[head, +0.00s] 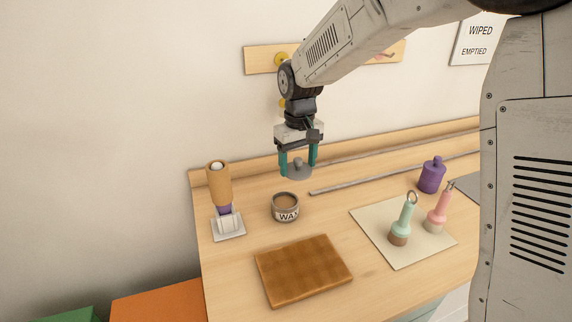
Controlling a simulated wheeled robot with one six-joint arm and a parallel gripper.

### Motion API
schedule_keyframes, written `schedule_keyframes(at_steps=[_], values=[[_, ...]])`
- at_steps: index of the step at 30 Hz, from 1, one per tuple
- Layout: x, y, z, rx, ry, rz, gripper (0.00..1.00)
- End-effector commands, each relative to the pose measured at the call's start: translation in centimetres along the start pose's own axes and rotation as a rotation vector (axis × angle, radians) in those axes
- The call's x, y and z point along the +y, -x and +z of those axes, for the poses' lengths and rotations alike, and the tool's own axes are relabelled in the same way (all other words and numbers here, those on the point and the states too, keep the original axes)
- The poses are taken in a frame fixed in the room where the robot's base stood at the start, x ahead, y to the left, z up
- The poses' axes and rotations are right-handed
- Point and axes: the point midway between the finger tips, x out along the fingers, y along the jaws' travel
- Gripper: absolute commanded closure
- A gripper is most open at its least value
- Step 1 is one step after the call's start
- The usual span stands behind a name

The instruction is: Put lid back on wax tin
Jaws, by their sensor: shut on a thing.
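The wax tin (286,209) stands upright and uncovered on the wooden bench, with its "WAX" label facing me and brown wax showing inside. My gripper (298,167) points down above and slightly to the right of the tin in the picture. Its teal fingers are shut on the grey round lid (299,173), which has a small knob on top. The lid looks roughly level and is apart from the tin.
A brown block (304,270) lies in front of the tin. A wooden-handled tool (219,190) stands on a white base at left. Green (402,220) and pink (438,210) tools stand on a pale mat (413,252). A purple bottle (432,175) and a thin rod (365,182) are behind.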

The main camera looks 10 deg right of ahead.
Motion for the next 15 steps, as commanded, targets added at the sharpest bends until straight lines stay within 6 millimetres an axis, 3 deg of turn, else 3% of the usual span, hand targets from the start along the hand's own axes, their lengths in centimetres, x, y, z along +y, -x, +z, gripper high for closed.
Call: schedule_keyframes(at_steps=[1, 3, 6, 15], values=[[-1.6, 0.5, 0.4, 0.002, 0.067, 0.001, 0.55], [-3.1, 0.8, 0.9, 0.001, 0.139, 0.001, 0.55], [-4.4, 1.1, 1.4, 0.001, 0.202, 0.001, 0.55], [-4.8, -0.5, 1.6, -0.003, 0.223, 0.001, 0.55]])
